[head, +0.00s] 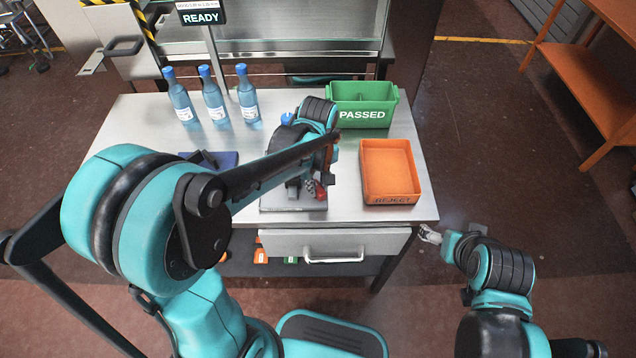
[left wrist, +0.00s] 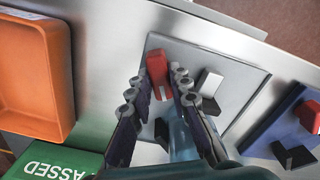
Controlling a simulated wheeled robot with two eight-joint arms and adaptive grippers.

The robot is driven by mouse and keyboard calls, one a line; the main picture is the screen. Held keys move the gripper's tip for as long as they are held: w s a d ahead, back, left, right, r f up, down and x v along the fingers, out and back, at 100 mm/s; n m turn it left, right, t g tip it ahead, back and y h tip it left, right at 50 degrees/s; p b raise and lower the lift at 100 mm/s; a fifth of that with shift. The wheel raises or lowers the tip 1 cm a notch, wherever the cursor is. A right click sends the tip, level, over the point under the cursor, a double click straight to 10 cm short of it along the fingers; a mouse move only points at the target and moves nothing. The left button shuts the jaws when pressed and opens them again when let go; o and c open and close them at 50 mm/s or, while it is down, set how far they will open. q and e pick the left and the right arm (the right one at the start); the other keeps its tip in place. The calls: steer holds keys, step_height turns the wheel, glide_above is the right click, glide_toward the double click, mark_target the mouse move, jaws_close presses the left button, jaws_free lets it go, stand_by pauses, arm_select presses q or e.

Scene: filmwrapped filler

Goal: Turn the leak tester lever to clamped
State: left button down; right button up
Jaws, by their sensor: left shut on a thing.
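The leak tester is a grey plate (head: 293,205) near the table's front middle, partly hidden by my left arm; its plate (left wrist: 193,58) also shows in the left wrist view. Its red lever (left wrist: 157,68) lies between the fingertips of my left gripper (left wrist: 162,82), which is shut on it. In the head view that gripper (head: 318,187) is low over the plate, with a bit of red at its tips. A light-blue bottle (left wrist: 182,142) stands behind the fingers, mostly hidden. My right gripper (head: 430,235) is beyond the table's right front corner; its jaws are too small to judge.
Several blue-capped bottles (head: 213,98) stand at the back left. A green PASSED bin (head: 363,116) and an orange REJECT tray (head: 390,198) stand on the right. A navy fixture (left wrist: 268,137) is beside the tester. A READY sign (head: 200,17) stands behind. A drawer handle (head: 333,260) projects in front.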

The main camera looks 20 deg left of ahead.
arm_select(q)
steer(key=m, duration=0.3)
steer(key=shift+m+p, duration=0.35)
steer(key=shift+m, duration=0.05)
steer(key=m, duration=0.3)
steer(key=shift+m, duration=0.3)
steer(key=m+p, duration=0.1)
steer(key=m, duration=0.2)
steer(key=shift+m, duration=2.1)
steer(key=c, duration=1.4)
jaws_free()
steer(key=shift+r, duration=0.1)
